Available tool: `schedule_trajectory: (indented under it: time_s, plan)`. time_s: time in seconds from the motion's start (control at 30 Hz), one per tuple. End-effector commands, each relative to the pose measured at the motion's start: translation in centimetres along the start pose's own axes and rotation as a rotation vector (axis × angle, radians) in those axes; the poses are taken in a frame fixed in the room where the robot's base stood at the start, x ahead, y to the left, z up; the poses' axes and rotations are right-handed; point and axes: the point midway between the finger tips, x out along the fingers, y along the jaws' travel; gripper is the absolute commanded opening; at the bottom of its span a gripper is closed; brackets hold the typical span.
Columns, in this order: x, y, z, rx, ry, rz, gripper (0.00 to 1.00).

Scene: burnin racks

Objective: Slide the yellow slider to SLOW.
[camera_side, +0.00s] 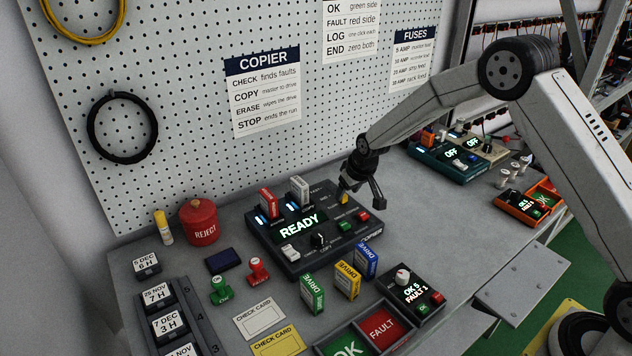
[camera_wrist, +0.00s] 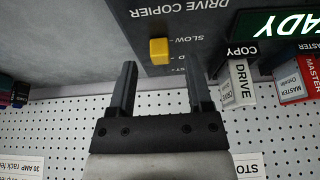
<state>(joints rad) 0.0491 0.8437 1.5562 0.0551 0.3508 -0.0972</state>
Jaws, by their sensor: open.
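The yellow slider (camera_wrist: 159,50) is a small block on the dark drive copier panel (camera_wrist: 200,18). In the wrist view it sits beside the printed scale, near the SLOW mark and the partly hidden mark after it; I cannot tell exactly which it lines up with. My gripper (camera_wrist: 161,72) is open, its two fingers apart on either side of the slider's line, with the slider just beyond the tips and not visibly touched. In the side view my gripper (camera_side: 362,196) hangs over the copier's back right, next to the slider (camera_side: 344,198).
The copier's READY display (camera_side: 299,226) is lit. A red drive (camera_side: 268,203) and a white drive (camera_side: 300,190) stand upright in it near the gripper. Loose green, yellow and blue drives (camera_side: 366,259) stand in front.

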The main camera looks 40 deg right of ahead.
Motion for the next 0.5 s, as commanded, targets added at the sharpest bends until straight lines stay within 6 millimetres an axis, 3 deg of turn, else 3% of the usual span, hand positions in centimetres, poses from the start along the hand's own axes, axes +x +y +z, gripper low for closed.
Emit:
schedule_trajectory:
  time_s: [0.5]
  plan:
    - [-5.2, 0.0, 0.0, 0.001, -0.001, 0.0, 0.65]
